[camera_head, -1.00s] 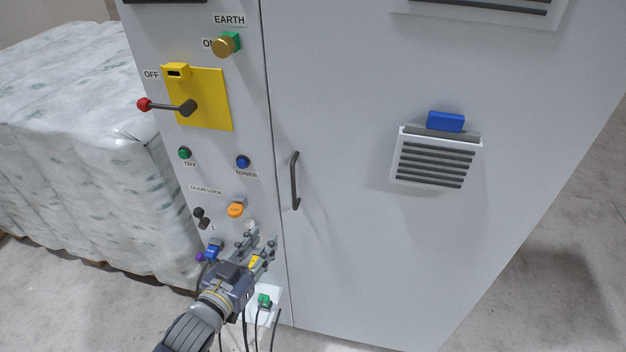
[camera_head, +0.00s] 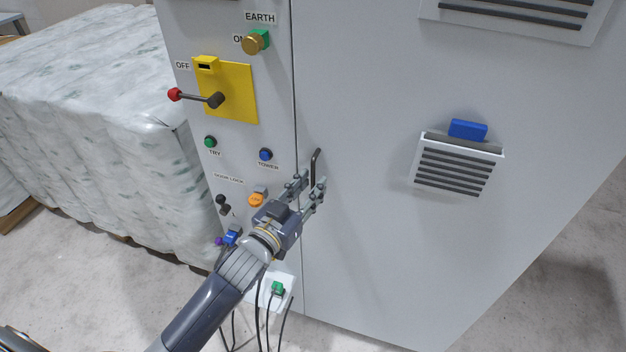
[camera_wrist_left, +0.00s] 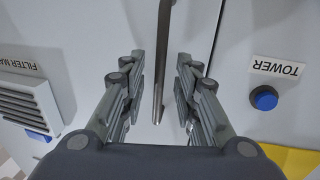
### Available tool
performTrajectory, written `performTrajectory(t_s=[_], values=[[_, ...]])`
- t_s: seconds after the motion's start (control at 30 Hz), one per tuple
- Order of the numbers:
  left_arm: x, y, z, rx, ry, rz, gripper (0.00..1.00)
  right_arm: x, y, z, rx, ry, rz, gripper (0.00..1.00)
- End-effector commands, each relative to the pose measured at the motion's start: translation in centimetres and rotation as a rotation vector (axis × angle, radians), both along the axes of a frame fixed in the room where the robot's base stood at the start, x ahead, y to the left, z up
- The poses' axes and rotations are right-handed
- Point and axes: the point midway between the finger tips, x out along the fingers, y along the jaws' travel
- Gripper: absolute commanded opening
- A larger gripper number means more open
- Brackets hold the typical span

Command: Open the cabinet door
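The grey cabinet door (camera_head: 365,250) is shut, its edge flush along the seam with the switch panel. Its dark vertical bar handle (camera_head: 315,166) is near that seam. My left gripper (camera_head: 307,184) is at the lower part of the handle. In the left wrist view the handle (camera_wrist_left: 163,60) runs between the two fingers (camera_wrist_left: 160,95) of the gripper, with gaps on both sides, so the gripper is open. The handle's lower part is partly hidden by the fingers in the head view. My right gripper is not in view.
The panel left of the door holds a yellow plate with a red-tipped lever (camera_head: 195,97), an orange knob (camera_head: 256,199) and several buttons. Cables (camera_head: 262,318) hang below. A wrapped pallet load (camera_head: 95,130) stands at the left. Open floor (camera_head: 545,270) lies to the right.

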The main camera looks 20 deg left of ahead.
Motion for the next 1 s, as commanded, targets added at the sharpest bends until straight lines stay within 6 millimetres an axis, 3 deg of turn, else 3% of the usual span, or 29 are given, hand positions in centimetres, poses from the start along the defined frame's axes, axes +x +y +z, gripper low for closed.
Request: performTrajectory(t_s=[0.2,0.5,0.63,1.0], values=[[1.5,-0.4,0.0,0.0,0.0,-0.001,0.29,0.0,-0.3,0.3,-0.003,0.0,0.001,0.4],[1.6,-0.4,0.0,0.0,0.0,-0.001,0.29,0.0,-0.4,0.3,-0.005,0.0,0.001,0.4],[1.6,-0.4,0.0,0.0,0.0,-0.001,0.02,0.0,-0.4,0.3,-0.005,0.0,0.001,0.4],[1.7,-0.6,-0.1,-0.001,0.001,-0.001,0.0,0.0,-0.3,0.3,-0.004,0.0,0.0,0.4]])
